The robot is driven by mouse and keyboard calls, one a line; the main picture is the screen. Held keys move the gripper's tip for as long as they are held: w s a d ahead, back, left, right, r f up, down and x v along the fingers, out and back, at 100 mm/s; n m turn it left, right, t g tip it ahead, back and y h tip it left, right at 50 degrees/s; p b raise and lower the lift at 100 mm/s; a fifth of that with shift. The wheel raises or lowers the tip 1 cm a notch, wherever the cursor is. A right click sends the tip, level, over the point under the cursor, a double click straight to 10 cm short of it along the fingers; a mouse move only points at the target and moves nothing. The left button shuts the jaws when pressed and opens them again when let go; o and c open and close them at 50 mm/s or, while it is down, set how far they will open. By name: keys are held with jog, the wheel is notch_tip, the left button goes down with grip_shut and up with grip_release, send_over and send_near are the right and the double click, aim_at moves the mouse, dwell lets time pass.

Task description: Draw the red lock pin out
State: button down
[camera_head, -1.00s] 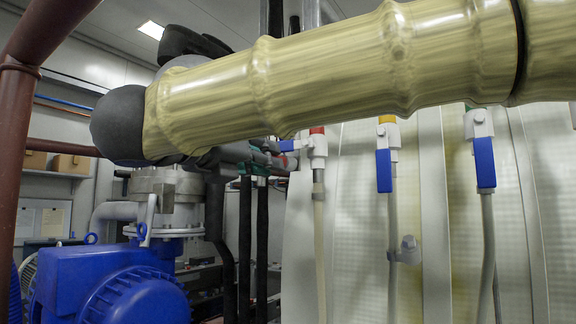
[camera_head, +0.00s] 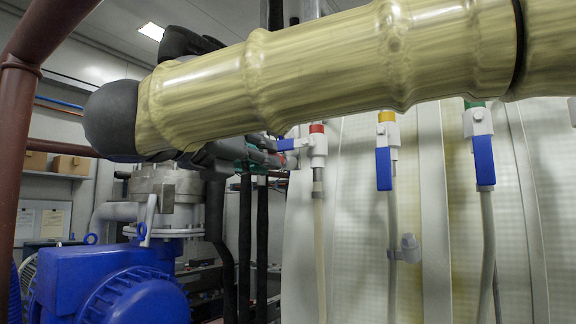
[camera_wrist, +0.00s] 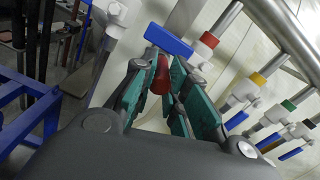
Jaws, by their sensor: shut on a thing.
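The red lock pin (camera_wrist: 161,77) shows in the wrist view as a rounded red piece between the teal-padded fingers. My gripper (camera_wrist: 165,66) is shut on it. Just past the fingertips is a blue lever handle (camera_wrist: 168,40) on a white valve with a red collar (camera_wrist: 208,40). Whether the pin still sits in the valve cannot be told. In the head view the same valve (camera_head: 318,146) has its blue handle (camera_head: 293,144) pointing left, towards my gripper, which is mostly hidden behind my arm. The pin cannot be made out there.
Valves with yellow (camera_head: 387,117) and green (camera_head: 476,105) collars and hanging blue levers stand to the right before the pale chamber wall (camera_head: 350,230). A blue motor (camera_head: 110,285) and dark vertical pipes (camera_head: 262,240) are at lower left. A brown pipe (camera_head: 18,140) rises at far left.

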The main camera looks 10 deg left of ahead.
jog(key=shift+b+v, duration=1.3)
jog(key=shift+v, duration=1.15)
